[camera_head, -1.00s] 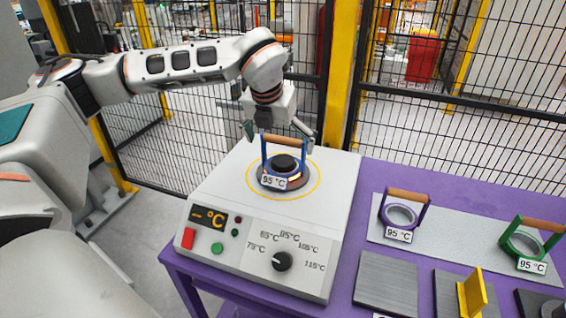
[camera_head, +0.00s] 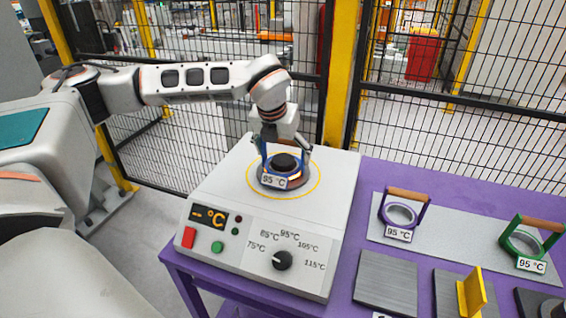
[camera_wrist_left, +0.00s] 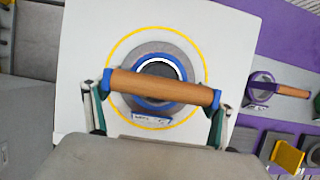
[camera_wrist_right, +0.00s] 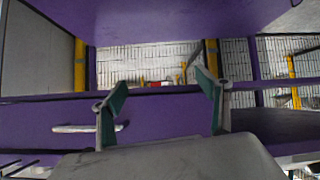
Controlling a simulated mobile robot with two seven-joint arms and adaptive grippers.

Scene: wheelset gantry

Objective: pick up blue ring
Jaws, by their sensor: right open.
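The blue ring (camera_head: 295,181) has a blue bracket, an orange-brown handle (camera_wrist_left: 162,87) and a 95 °C tag. It sits around the dark centre piece of the heater (camera_head: 215,195), inside a yellow circle. My left gripper (camera_head: 283,148) is low over it and hides most of the handle in the head view. In the left wrist view its fingers (camera_wrist_left: 158,115) stand wide apart, one beside each end of the handle; contact is not clear. My right gripper (camera_wrist_right: 160,95) is open and empty, with purple surfaces before it; it is not in the head view.
A purple ring (camera_head: 400,215) and a green ring (camera_head: 526,242) stand on a grey plate on the purple table (camera_head: 350,240), right of the heater. Dark blocks and a yellow angled piece (camera_head: 473,293) lie in front. A black mesh fence (camera_head: 455,130) runs behind.

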